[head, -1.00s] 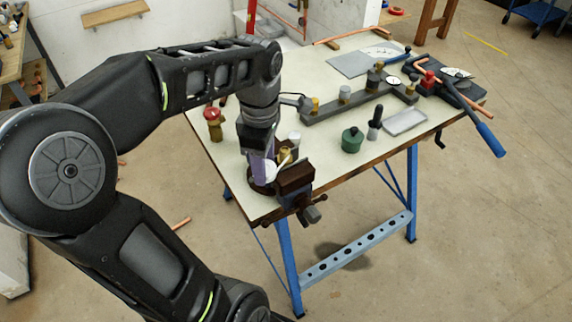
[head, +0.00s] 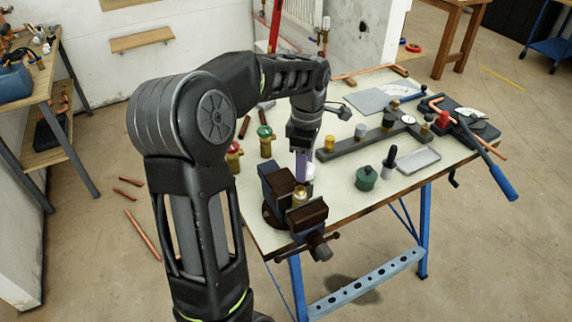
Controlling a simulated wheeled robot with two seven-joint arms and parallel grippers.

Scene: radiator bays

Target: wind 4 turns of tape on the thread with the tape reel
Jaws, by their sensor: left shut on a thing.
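A brass fitting (head: 299,194) stands upright between the jaws of the dark vise (head: 307,216) at the near corner of the bench; its thread is too small to make out. My left gripper (head: 303,176) points down just behind the fitting, with purple on its lower part. It is shut on the white tape reel (head: 309,171), which is partly hidden by the fingers. The reel looks close to the fitting, but I cannot tell whether they touch. Any tape on the thread is too small to see. My right gripper is out of view.
Red-topped (head: 233,156) and green-topped (head: 265,141) brass valves stand left of the gripper. A grey rail with fittings (head: 350,146), a green pot (head: 366,178) and a metal tray (head: 418,160) lie to the right. A blue-handled pipe bender (head: 500,180) overhangs the bench's right edge.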

